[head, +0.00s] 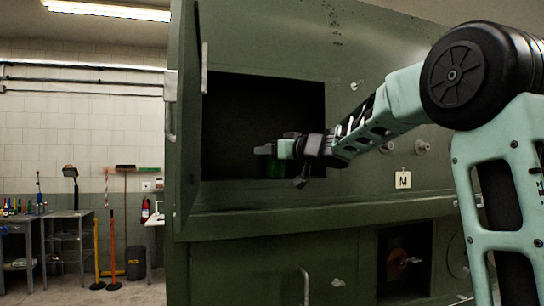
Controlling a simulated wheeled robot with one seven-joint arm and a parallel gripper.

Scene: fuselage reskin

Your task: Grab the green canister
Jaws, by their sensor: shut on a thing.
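The green canister (276,169) is small and dark in the head view, inside the dark square opening in the green fuselage panel. My gripper reaches into the opening from the right and is shut on the canister. The fingers are small and dim here, so their exact grip on the canister is hard to see. I cannot tell whether the canister touches the floor of the opening.
An open green door (186,120) stands at the left edge of the opening (235,105). A ledge (330,222) runs below it. A lower opening (404,262) is at the right. Workbenches (70,218) and a fire extinguisher (145,211) stand far left.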

